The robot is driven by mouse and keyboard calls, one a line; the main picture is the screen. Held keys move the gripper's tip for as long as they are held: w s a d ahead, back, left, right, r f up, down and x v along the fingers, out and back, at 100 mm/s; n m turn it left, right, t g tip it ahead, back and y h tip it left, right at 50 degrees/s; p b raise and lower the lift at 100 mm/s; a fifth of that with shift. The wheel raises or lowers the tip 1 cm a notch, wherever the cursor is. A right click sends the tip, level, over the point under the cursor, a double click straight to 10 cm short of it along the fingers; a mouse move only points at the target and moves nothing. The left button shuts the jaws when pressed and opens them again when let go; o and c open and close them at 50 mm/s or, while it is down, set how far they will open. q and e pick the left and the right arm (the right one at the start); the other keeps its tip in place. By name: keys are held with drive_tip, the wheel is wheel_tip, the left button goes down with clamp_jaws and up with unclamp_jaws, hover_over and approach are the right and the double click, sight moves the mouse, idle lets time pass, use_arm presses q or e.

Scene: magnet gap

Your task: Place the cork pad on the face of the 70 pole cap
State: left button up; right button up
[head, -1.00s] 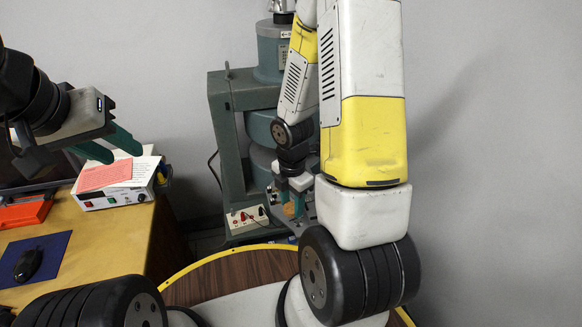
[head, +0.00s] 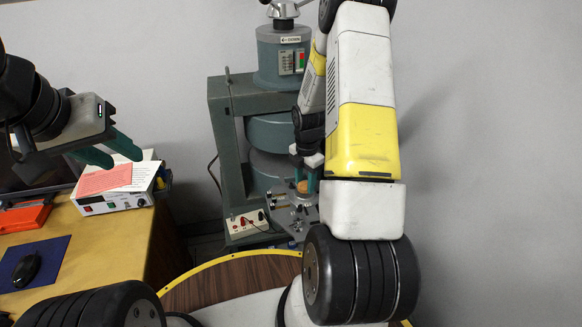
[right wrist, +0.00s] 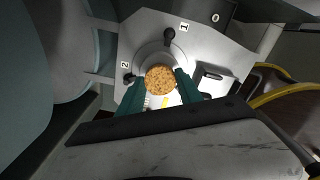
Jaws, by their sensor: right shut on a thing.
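The round cork pad (right wrist: 160,79) is between the green fingertips of my right gripper (right wrist: 161,88), which is shut on it. In the head view the pad (head: 302,186) shows as a small tan spot at my right gripper (head: 306,184), partly behind my arm. In the wrist view a pale round surface lies behind the pad, on a metal plate (right wrist: 208,48) marked 0, 1 and 2; I cannot tell whether they touch. No 70 marking is readable, so I cannot pick out that pole cap. My left gripper (head: 124,157) is open and empty above the desk.
The grey-green magnet (head: 226,150), with stacked round coils, stands at the back beside my right gripper. A switch box (head: 248,222) is at its foot. A desk (head: 100,235) at left holds an instrument with papers (head: 112,190), a red case (head: 25,216) and a mouse (head: 27,268).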

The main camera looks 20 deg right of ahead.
drive_tip(key=shift+f, duration=0.6)
drive_tip(key=shift+f, duration=0.1)
drive_tip(key=o, duration=1.3)
